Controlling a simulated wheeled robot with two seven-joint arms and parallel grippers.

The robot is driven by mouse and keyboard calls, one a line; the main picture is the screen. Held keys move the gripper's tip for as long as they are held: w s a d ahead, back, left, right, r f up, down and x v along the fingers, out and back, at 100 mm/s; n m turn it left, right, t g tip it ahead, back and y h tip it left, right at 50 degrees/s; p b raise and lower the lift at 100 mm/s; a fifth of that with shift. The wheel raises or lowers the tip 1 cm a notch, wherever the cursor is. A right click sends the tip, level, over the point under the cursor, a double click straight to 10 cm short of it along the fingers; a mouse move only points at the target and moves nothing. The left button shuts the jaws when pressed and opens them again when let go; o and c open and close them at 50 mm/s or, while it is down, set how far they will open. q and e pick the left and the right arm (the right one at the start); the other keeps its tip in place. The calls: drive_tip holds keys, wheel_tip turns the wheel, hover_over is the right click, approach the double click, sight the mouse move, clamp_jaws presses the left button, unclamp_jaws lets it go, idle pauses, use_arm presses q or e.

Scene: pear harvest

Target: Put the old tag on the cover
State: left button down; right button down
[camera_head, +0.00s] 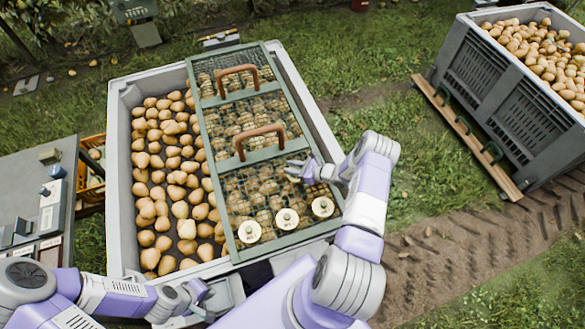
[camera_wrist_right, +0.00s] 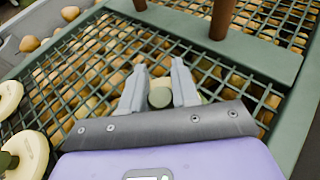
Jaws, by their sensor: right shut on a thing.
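The cover (camera_head: 222,205) is a green frame with wire mesh and two brown handles, lying over the right part of a big grey bin of pears. Three round cream tags (camera_head: 287,220) with green knobs lie along its near end. My right gripper (camera_head: 294,174) is over the cover's near mesh panel. In the right wrist view, its fingers are shut on the green knob of a tag (camera_wrist_right: 160,97); the cream disc is mostly hidden. I cannot tell whether this tag touches the mesh. My left gripper (camera_head: 197,292) is at the bin's near edge, its jaws unclear.
The big bin's grey rim (camera_head: 122,235) surrounds uncovered pears on the left. A grey table (camera_head: 30,195) with small items stands at the left, beside an orange crate (camera_head: 92,190). Another full bin (camera_head: 490,85) stands at the back right, with a wooden hook board (camera_head: 465,135) against it.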

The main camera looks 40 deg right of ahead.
drive_tip(key=shift+r, duration=0.15)
drive_tip(key=c, duration=1.3)
unclamp_jaws()
drive_tip(key=shift+f, duration=0.2)
drive_tip(key=o, duration=0.5)
drive_tip(key=shift+c, duration=0.2)
drive_tip(key=shift+r, duration=0.2)
drive_tip(key=shift+s+d+r, duration=0.15)
drive_tip(key=shift+s+d, duration=0.05)
drive_tip(key=shift+s, duration=0.05)
drive_tip(key=p+v, duration=0.1)
drive_tip(key=v, duration=1)
drive_tip(key=shift+s+d+r+p, duration=0.1)
drive_tip(key=shift+s+p, duration=0.05)
drive_tip(key=shift+p, duration=0.15)
